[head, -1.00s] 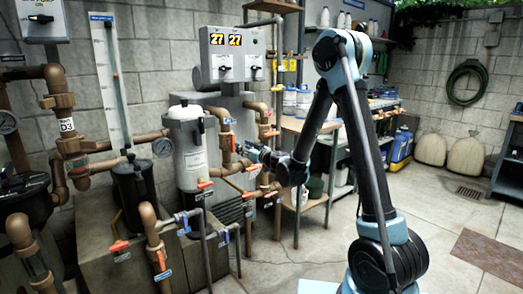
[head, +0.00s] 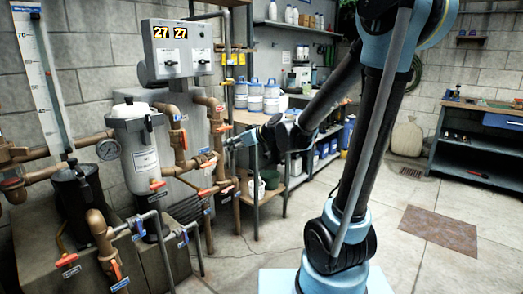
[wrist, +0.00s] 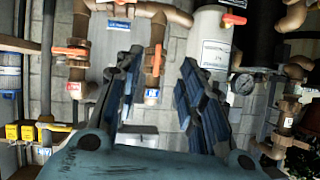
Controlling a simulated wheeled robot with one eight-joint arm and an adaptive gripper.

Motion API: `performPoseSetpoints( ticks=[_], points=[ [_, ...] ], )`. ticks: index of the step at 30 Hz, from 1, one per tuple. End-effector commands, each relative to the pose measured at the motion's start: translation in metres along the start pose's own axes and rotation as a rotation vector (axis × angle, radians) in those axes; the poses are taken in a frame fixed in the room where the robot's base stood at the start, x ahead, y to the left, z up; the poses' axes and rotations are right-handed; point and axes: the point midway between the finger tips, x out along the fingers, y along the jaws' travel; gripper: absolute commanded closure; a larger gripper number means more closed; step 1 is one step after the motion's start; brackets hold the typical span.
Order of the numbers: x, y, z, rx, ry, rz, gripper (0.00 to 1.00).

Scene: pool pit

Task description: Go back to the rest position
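My gripper (head: 236,141) shows small in the head view, at the end of my bent arm, in front of the brown pipes (head: 178,140) beside the white filter canister (head: 138,155). In the wrist view my gripper (wrist: 160,75) has its two dark fingers spread apart with nothing between them. Behind the fingers are pipes with orange valve handles (wrist: 72,51) and the white canister (wrist: 212,45). Whether the fingertips touch a pipe cannot be told from the head view.
A grey control box (head: 178,50) with two "27" displays stands above the pipes. Shelves with blue-and-white jugs (head: 271,97) are behind my arm. A workbench (head: 475,150) stands at the right. Open concrete floor with a brown mat (head: 440,232) lies at the lower right.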

Motion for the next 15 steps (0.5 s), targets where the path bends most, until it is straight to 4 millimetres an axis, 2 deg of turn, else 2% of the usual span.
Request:
performPoseSetpoints(
  ticks=[1,8,15],
  points=[
    [-0.014,0.001,0.010,0.016,-0.032,0.011,0.63],
    [-0.068,0.002,0.061,0.108,-0.193,0.067,0.63],
    [-0.127,0.001,0.121,0.225,-0.364,0.161,0.63]
  ],
)
